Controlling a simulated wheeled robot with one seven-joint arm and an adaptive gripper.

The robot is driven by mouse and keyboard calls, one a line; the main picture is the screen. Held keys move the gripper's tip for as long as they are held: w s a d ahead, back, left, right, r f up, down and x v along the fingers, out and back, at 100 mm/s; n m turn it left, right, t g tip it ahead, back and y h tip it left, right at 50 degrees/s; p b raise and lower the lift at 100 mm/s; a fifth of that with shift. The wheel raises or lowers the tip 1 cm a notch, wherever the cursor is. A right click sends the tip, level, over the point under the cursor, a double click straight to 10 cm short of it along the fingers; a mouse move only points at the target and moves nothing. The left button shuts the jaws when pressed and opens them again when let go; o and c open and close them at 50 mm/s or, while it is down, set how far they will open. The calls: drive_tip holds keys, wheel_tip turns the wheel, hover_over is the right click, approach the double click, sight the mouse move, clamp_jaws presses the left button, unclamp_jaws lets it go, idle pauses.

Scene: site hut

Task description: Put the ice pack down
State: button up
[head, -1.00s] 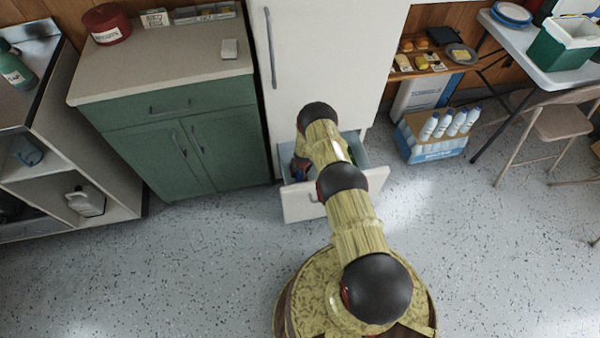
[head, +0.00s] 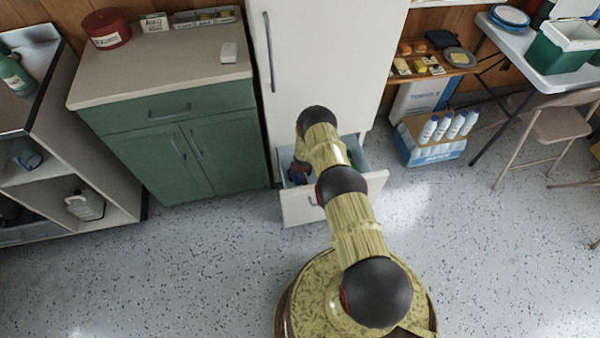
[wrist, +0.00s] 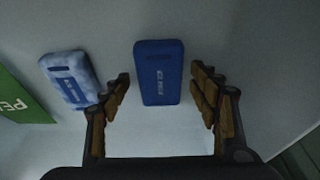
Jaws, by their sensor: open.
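In the wrist view a dark blue ice pack (wrist: 160,72) with pale lettering lies on the pale drawer floor. My gripper (wrist: 160,80) is open, with one brown-padded finger on each side of it and a visible gap on both sides. A lighter, mottled blue pack (wrist: 71,79) lies tilted to the left, close to the left finger. In the head view my arm reaches down into the pulled-out drawer (head: 301,208) at the bottom of the white fridge (head: 325,60). My gripper is mostly hidden there by the arm.
A green packet (wrist: 14,95) lies at the left edge of the wrist view. Green cabinets (head: 165,115) stand left of the fridge. A box of bottles (head: 434,150) stands on the floor to the right. The speckled floor in front is clear.

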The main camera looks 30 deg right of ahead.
sight(299, 175)
drive_tip(key=p+v, duration=0.2)
drive_tip(key=p, duration=0.1)
drive_tip(key=shift+w+r, duration=0.1)
drive_tip(key=p+v, duration=0.1)
drive_tip(key=p, duration=0.2)
drive_tip(key=shift+r, duration=0.25)
drive_tip(key=p+v, duration=0.5)
drive_tip(key=v, duration=0.3)
drive_tip(key=shift+s+r+p, duration=0.15)
drive_tip(key=shift+s+p, duration=0.1)
drive_tip(key=shift+p, duration=0.05)
